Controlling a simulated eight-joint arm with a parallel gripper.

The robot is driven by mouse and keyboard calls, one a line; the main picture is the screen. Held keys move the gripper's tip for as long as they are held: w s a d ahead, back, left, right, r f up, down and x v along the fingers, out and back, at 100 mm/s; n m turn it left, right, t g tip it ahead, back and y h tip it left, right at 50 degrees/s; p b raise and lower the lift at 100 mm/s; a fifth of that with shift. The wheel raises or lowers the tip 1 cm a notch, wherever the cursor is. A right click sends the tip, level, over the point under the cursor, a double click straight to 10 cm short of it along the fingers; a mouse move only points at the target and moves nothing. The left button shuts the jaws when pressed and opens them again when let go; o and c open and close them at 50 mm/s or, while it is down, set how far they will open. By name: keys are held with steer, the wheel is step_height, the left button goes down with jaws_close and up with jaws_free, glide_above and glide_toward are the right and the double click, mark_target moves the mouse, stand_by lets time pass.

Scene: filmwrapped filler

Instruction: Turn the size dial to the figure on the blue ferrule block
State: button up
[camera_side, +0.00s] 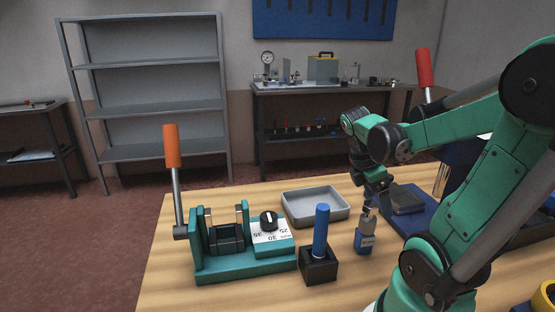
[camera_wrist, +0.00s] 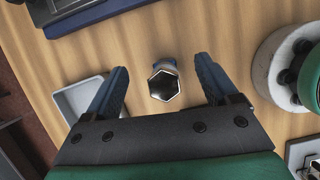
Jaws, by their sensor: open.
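The teal press (camera_side: 245,262) stands at the table's front left with its orange-handled lever (camera_side: 172,150) upright. Its size dial is a black knob (camera_side: 268,220) with a white mark, on a white plate with figures 25, 30 and 35 upside down in the side view. I cannot tell which figure the mark meets. The blue ferrule block (camera_side: 365,240) stands upright on the table, with a pale label too small to read. My gripper (camera_side: 371,203) is open just above it. In the wrist view a hexagonal metal end (camera_wrist: 164,84) shows between the open fingers (camera_wrist: 160,88), with blue behind it.
A black block (camera_side: 318,268) holding a blue rod (camera_side: 321,230) stands between the press and the ferrule block. A grey tray (camera_side: 316,220) lies behind them. A dark blue base with a red-handled lever (camera_side: 424,68) is at the right.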

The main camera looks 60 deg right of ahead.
step_height(320, 180, up, 16)
stand_by(0.5)
steer(key=w+a+f+m+t+y, duration=0.1)
steer(key=w+a+f+m+t, duration=0.3)
steer(key=a, duration=0.6)
steer(key=w+a+f+m+t+y, duration=0.1)
steer(key=w+a+f+m+t, duration=0.2)
steer(key=w+a+f+t, duration=0.3)
steer(key=w+a+f, duration=0.3)
steer(key=w, duration=0.1)
steer(key=shift+w+a+f+m+t+y, duration=0.2)
steer(key=shift+w+a+m+t+y, duration=0.1)
steer(key=shift+a+m+t+y, duration=0.1)
